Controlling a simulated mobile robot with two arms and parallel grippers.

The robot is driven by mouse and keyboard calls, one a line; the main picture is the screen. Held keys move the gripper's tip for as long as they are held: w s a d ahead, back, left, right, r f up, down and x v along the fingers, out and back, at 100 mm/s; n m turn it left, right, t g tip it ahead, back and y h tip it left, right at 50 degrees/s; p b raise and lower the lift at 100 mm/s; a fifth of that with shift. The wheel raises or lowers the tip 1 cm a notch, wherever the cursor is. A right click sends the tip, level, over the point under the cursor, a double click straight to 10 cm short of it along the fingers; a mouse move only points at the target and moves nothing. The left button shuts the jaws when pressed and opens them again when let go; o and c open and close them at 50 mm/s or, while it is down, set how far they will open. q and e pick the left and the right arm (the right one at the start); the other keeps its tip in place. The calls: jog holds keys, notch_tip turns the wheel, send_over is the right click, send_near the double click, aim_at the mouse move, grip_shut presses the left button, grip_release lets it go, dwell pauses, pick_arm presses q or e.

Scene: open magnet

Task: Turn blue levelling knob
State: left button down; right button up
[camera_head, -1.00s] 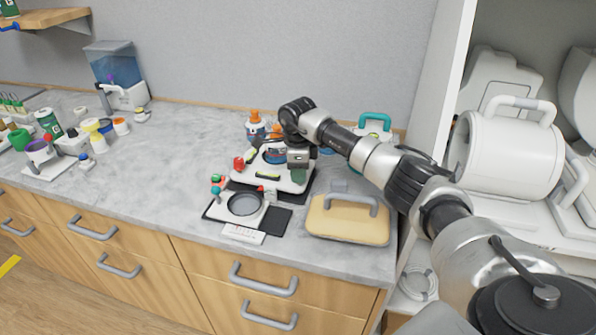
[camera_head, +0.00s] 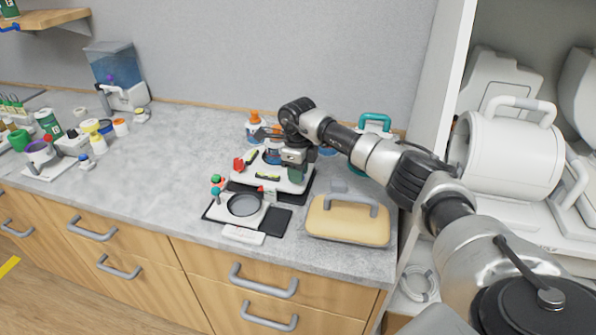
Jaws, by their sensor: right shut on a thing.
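The white levelling device (camera_head: 265,182) stands on the counter, with a round blue-and-dark part (camera_head: 272,156), red knobs and a green-yellow bubble level on it. My right gripper (camera_head: 293,164) points down at the device's right back corner. It is shut, and what sits between its fingers is mostly hidden by the gripper; its place fits the blue levelling knob. A dark green part (camera_head: 300,174) shows just below the gripper. My left gripper is not in view.
A white plate with a round dark ring (camera_head: 245,205) lies in front of the device. A tan board with a grey handle (camera_head: 347,222) is to the right. Orange-capped bottles (camera_head: 254,125) stand behind.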

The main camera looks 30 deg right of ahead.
jog(key=o, duration=0.9)
jog(key=shift+o, duration=0.2)
notch_tip(320, 180, up, 11)
jog(key=b, duration=0.2)
jog(key=shift+f, duration=0.2)
